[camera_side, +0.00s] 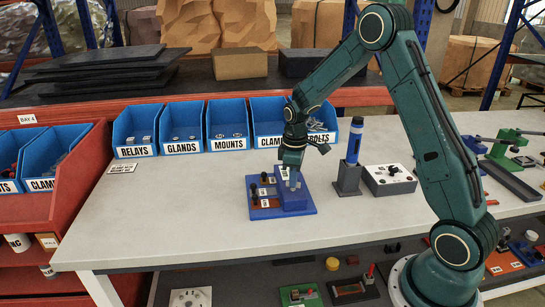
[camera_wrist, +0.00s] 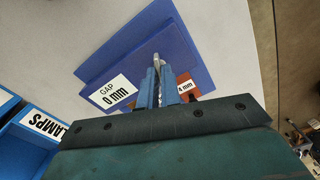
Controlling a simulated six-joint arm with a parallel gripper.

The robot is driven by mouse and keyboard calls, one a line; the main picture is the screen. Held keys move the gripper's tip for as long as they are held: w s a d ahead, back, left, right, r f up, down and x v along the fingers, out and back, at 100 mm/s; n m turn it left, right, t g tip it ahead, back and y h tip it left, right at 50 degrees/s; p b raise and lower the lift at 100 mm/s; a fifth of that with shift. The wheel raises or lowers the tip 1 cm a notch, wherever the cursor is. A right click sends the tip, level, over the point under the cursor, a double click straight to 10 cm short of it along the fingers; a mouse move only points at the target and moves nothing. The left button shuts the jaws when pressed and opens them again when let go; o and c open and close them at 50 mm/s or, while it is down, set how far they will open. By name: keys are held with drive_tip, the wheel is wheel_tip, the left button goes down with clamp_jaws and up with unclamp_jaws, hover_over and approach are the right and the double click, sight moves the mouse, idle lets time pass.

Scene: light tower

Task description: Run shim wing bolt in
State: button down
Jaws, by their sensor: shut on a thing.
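A blue fixture (camera_side: 264,214) stands on the bench, a flat base with a taller blue block (camera_side: 293,201) at its right. My gripper (camera_side: 289,178) points down at the top of this block. In the wrist view my gripper (camera_wrist: 157,86) is shut on a small grey metal piece, which looks like the wing bolt (camera_wrist: 157,61). The fingers hide most of it, and I cannot tell how deep it sits. A white label reading GAP 0 mm (camera_wrist: 109,93) is on the fixture. An orange shim marked mm (camera_wrist: 186,88) shows partly behind the fingers.
Several dark knobs on plates (camera_side: 264,191) line the fixture's left side. Blue bins (camera_side: 184,130) line the back. The bench front-left (camera_side: 170,210) is clear.

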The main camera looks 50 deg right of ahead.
drive_tip(key=m, duration=0.4)
drive_tip(key=shift+w+r+m, duration=0.1)
drive_tip(key=shift+r+m, duration=0.05)
drive_tip(key=shift+m, duration=0.25)
drive_tip(key=m, duration=0.3)
drive_tip(key=shift+m, duration=0.3)
drive_tip(key=m, duration=1.9)
drive_tip(key=shift+d, duration=0.1)
drive_tip(key=shift+m, duration=1.9)
